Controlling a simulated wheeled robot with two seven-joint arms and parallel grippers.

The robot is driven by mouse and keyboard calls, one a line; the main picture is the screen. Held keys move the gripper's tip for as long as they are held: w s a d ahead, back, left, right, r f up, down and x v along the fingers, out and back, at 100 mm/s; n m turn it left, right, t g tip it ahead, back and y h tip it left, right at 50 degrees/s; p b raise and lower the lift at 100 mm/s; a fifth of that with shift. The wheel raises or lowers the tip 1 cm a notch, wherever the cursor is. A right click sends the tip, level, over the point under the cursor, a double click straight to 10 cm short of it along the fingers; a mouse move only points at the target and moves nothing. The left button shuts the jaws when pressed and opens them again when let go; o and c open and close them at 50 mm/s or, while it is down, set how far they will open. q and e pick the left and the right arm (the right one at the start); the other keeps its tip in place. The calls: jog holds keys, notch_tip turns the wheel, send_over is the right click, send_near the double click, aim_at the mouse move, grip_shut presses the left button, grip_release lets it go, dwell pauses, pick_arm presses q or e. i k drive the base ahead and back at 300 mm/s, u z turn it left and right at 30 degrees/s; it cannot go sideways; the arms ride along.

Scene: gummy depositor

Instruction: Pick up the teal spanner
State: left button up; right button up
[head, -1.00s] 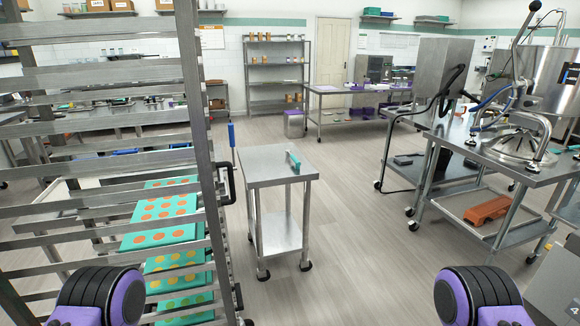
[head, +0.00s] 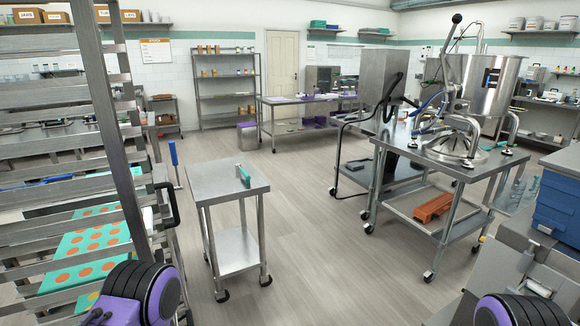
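A small teal item (head: 243,176) rests near the right edge of a steel cart's top (head: 215,182), ahead and left of centre. It is too small to tell whether it is the teal spanner. No other spanner can be made out. Only black and purple parts of my two arms show at the bottom edge; both grippers are out of view.
A tall rack (head: 125,190) with teal, orange-dotted trays stands at left. At right are a steel machine table (head: 450,165) with a hopper (head: 480,85), an orange item (head: 433,207) on its lower shelf, and a blue box (head: 560,205). The floor (head: 325,250) between cart and machine is clear.

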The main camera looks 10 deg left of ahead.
aim_at(237, 166)
jog(key=z, duration=0.25)
jog(key=i, duration=2.25)
jog(key=u, duration=0.7)
